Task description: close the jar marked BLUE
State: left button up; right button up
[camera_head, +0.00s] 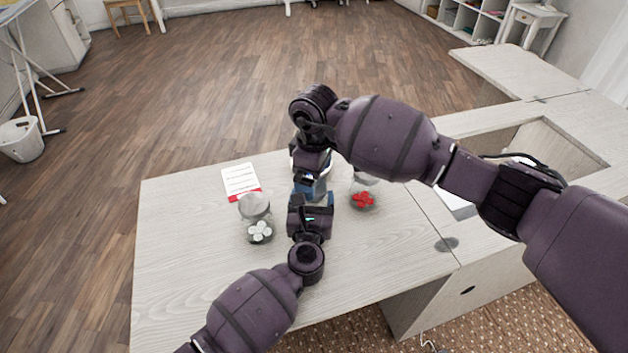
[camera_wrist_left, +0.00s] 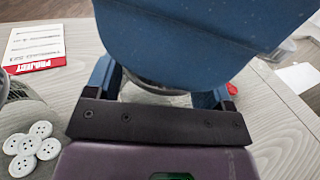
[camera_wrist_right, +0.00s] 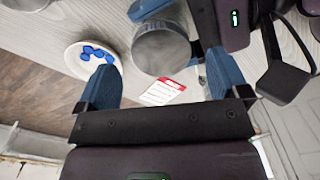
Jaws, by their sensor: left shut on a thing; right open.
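My left gripper (camera_head: 311,199) is shut on a grey round jar, whose dark rim (camera_wrist_left: 165,88) shows between its fingers. In the right wrist view the jar (camera_wrist_right: 162,50) stands between the left fingers. Several blue buttons (camera_wrist_right: 97,53) show in or on a pale round piece beside it; I cannot tell whether this is the lid. My right gripper (camera_head: 311,180) is open, just beyond the left one, with its fingers spread on either side of the jar and pale piece. Its blue finger covers much of the left wrist view. The grippers hide the jar in the head view.
A jar with white buttons (camera_head: 260,232) stands left of the grippers, and one with red buttons (camera_head: 363,200) stands to the right. A red-edged card (camera_head: 240,181) lies at back left. The table's front left (camera_head: 185,280) is clear. An opening (camera_head: 540,150) is at right.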

jog(key=shift+r, duration=1)
jog(key=shift+c, duration=0.2)
